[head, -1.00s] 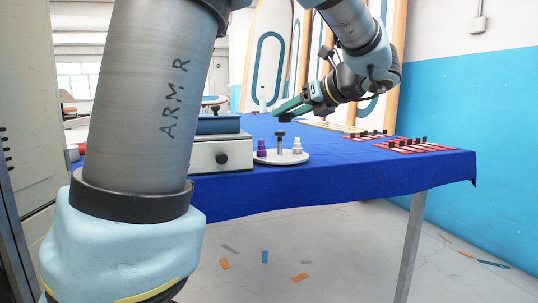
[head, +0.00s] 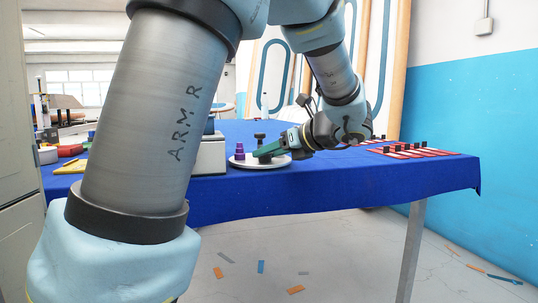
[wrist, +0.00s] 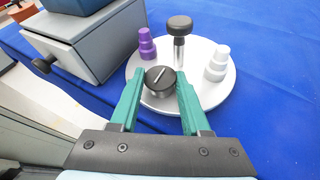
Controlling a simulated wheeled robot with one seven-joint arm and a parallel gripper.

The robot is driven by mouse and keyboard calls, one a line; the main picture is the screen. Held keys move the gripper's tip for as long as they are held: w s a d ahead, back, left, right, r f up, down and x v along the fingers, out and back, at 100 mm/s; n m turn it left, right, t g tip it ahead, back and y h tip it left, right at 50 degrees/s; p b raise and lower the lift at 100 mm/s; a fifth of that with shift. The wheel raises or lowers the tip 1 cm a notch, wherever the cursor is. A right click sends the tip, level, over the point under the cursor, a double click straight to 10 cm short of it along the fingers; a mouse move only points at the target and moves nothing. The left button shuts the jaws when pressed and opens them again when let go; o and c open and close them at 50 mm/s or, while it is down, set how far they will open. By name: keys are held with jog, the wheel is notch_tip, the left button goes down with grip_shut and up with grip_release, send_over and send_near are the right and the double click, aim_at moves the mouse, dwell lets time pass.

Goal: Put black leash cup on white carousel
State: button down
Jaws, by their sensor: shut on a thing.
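My gripper (wrist: 160,88) has green fingers and is shut on the black leash cup (wrist: 160,80), a short round black piece with a pale line on top. The white carousel (wrist: 214,95) is a round plate on the blue table, also in the head view (head: 236,163). The cup is over the carousel's near part, in front of the central post with a black knob (wrist: 180,27). A purple stepped piece (wrist: 147,44) stands on the plate at left, a white one (wrist: 217,63) at right. I cannot tell whether the cup touches the plate.
A grey box with a black knob (wrist: 70,52) stands close left of the carousel. Red racks with black pieces (head: 412,151) lie at the table's right. The blue cloth (head: 330,185) in front of the carousel is clear.

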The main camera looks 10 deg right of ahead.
jog(key=shift+c, duration=1.8)
grip_release()
jog(key=shift+s+d+r, duration=0.1)
jog(key=p+v, duration=0.2)
jog(key=v, duration=0.9)
jog(key=shift+s+d+r, duration=0.15)
jog(key=shift+s+d, duration=0.05)
jog(key=shift+s, duration=0.15)
